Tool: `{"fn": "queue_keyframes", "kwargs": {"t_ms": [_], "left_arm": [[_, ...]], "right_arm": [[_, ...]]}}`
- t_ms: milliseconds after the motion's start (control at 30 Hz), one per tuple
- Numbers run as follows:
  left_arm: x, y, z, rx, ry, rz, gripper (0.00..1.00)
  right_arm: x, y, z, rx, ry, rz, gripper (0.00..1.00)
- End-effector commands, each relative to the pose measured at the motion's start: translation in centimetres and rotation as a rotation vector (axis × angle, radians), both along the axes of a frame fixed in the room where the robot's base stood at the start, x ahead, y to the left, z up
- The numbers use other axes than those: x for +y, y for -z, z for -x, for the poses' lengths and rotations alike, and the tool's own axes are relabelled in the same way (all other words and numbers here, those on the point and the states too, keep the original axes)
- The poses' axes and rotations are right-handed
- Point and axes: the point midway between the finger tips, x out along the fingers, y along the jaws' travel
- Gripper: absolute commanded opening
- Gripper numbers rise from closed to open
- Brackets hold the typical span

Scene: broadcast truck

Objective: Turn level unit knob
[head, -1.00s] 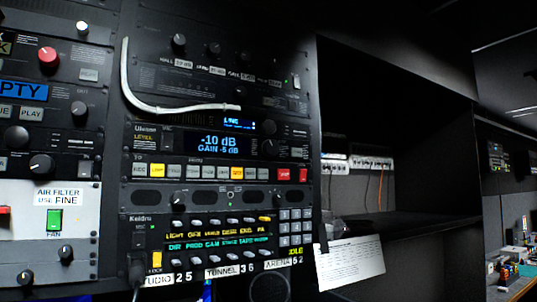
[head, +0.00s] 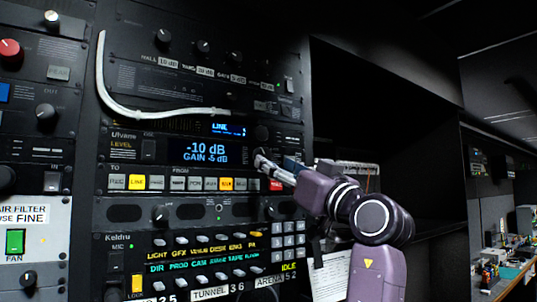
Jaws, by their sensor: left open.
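The level unit (head: 122,154) is a black rack panel with a blue display (head: 204,151) reading -10 dB and GAIN -5 dB. Its dark knob sits just right of the display, largely hidden behind my fingers. My left gripper (head: 259,162) is open, with its light fingertips at the knob's place. I cannot tell whether they touch the knob or stand around it. The purple wrist and arm reach up from the lower right. My right gripper is not in view.
A white cable (head: 112,98) hangs over the panel above and left of the display. A button row (head: 180,183) runs just below the level unit. A keypad panel (head: 200,255) is lower. A paper sheet (head: 331,276) and a dark open shelf lie right.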

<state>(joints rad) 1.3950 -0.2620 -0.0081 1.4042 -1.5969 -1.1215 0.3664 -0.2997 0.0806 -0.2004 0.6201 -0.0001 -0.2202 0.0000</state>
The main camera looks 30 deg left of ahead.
Motion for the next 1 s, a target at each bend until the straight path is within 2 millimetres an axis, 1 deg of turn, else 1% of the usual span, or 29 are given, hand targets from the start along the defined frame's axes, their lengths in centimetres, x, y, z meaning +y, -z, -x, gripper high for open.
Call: {"fn": "queue_keyframes", "kwargs": {"t_ms": [33,233,367,600,667,900,1000], "left_arm": [[0.9,-0.8,-0.3,0.001,-0.003,0.001,0.48],[3.0,-1.5,-1.3,0.002,0.000,0.001,0.48],[3.5,-1.6,-1.5,0.002,0.001,0.000,0.48],[3.6,-1.5,-1.6,0.001,0.002,0.001,0.48],[3.6,-1.5,-1.6,0.001,0.002,0.001,0.43],[3.6,-1.5,-1.5,0.001,0.002,0.001,0.16],[3.6,-1.5,-1.5,0.001,0.002,0.001,0.06]], "right_arm": [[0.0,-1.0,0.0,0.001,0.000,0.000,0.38],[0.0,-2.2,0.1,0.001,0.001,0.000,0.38],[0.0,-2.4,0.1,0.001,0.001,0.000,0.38],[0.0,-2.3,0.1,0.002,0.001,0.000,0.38],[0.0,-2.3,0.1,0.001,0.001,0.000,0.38],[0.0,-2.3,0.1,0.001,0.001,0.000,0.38],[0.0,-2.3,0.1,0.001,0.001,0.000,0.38]]}}
